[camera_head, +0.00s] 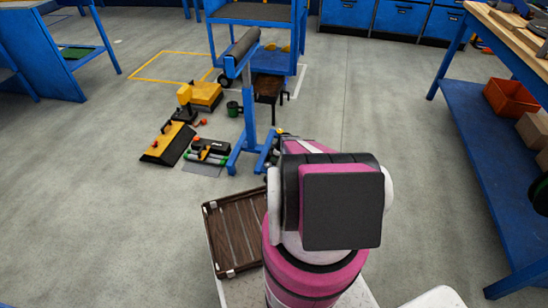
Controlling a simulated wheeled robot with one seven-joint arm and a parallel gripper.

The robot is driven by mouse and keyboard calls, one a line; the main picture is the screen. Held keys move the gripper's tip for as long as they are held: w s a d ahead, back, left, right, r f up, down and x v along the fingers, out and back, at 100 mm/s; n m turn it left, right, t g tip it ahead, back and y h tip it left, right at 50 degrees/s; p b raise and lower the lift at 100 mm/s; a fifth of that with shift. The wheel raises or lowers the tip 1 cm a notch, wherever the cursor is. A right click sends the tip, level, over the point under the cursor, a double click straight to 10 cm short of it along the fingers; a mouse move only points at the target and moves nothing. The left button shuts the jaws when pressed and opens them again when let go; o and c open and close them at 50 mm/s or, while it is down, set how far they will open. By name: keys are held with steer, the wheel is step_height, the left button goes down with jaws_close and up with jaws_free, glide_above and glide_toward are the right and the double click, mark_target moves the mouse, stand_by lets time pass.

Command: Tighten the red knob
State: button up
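I cannot make out the red knob for certain. A small orange-red spot (203,122) shows beside the yellow and black machine (206,95) on the floor ahead. The flat yellow and black piece (167,144) and a small black device with green ends (208,151) lie close by in front of it. My pink, white and black arm (341,205) rises at the lower middle and reaches forward. My gripper does not show; the arm's bulk hides whatever is behind it.
A blue roller stand (249,120) stands just beyond my arm. A blue cart (257,12) is behind it. A blue workbench with an orange bin (511,98) lines the right; a blue bench (40,50) is at left. Grey floor (90,220) at left is clear.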

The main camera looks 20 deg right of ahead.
steer(key=shift+m+t+h, duration=0.3)
steer(key=shift+m+t, duration=0.3)
steer(key=shift+m, duration=1)
steer(key=o, duration=0.9)
steer(key=shift+s+r, duration=0.1)
steer(key=v, duration=1)
steer(key=shift+r, duration=0.3)
